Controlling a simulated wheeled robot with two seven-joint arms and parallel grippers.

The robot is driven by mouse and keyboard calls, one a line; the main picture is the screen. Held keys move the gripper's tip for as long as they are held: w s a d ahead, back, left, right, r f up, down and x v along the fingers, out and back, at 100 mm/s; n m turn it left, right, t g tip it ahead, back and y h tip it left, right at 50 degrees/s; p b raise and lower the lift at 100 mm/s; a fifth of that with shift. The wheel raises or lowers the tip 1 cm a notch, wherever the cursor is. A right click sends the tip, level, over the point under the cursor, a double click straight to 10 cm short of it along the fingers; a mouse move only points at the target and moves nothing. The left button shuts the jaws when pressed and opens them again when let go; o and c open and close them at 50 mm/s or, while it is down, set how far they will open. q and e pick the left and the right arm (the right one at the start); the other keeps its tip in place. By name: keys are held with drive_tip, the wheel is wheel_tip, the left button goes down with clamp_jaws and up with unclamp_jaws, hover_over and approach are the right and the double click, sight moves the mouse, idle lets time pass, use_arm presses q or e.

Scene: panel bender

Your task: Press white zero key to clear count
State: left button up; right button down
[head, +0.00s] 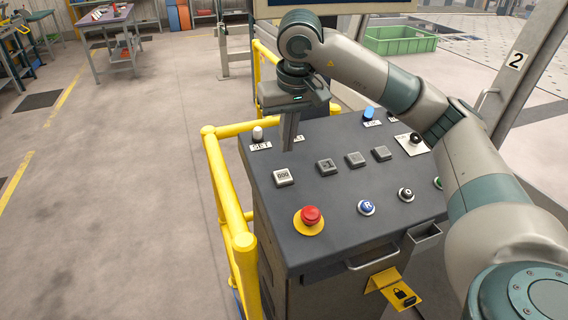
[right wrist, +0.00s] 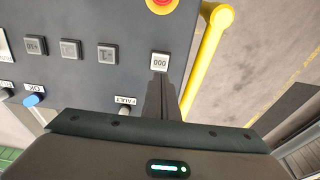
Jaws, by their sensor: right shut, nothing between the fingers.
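The white zero key, a small square key marked 000 (head: 283,177), sits at the left of the dark console top. It also shows in the right wrist view (right wrist: 160,62). My right gripper (head: 288,148) points down over the console, its fingers shut together and empty. In the head view the fingertips are just behind the key. In the right wrist view the fingertips (right wrist: 161,78) appear right at the key's near edge; I cannot tell whether they touch it. My left gripper is not in view.
The console (head: 330,225) also carries a red emergency stop (head: 311,215), a blue R button (head: 366,208), several grey square keys (head: 327,167) and a white-topped SET lamp or knob (head: 258,134). A yellow rail (head: 222,185) runs along its left side.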

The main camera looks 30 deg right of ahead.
sight(283, 175)
drive_tip(key=p+x, duration=0.4)
drive_tip(key=x, duration=0.5)
drive_tip(key=shift+f, duration=0.1)
